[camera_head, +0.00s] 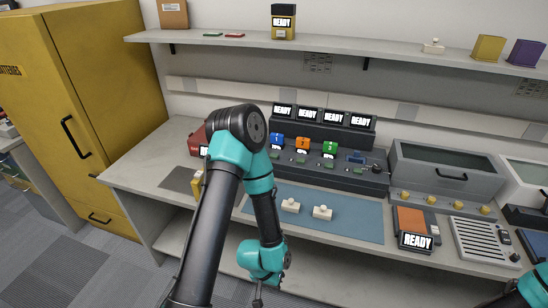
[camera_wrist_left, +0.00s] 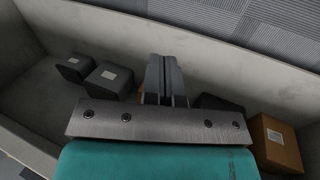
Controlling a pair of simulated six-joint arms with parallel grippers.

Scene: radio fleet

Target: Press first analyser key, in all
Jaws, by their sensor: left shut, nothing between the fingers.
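A dark console (camera_head: 318,132) stands at the back of the bench, with several small screens reading READY along its top. Blue, orange and green blocks numbered 1 (camera_head: 277,141), 2 (camera_head: 303,144) and 3 (camera_head: 330,149) sit on its front, with small green keys (camera_head: 301,160) below them. I cannot tell which part is the first analyser key. My left gripper (camera_head: 258,298) hangs low in front of the bench, away from the console. It is shut and empty; its fingers also show in the left wrist view (camera_wrist_left: 166,75). Only part of my right arm shows at the lower right.
A blue mat (camera_head: 345,229) with two cream blocks (camera_head: 322,212) lies before the console. An orange-topped device (camera_head: 411,221) and a grey oven-like unit (camera_head: 445,172) stand right. Dark boxes (camera_wrist_left: 108,80) and a cardboard box (camera_wrist_left: 275,145) sit in a grey-walled space.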

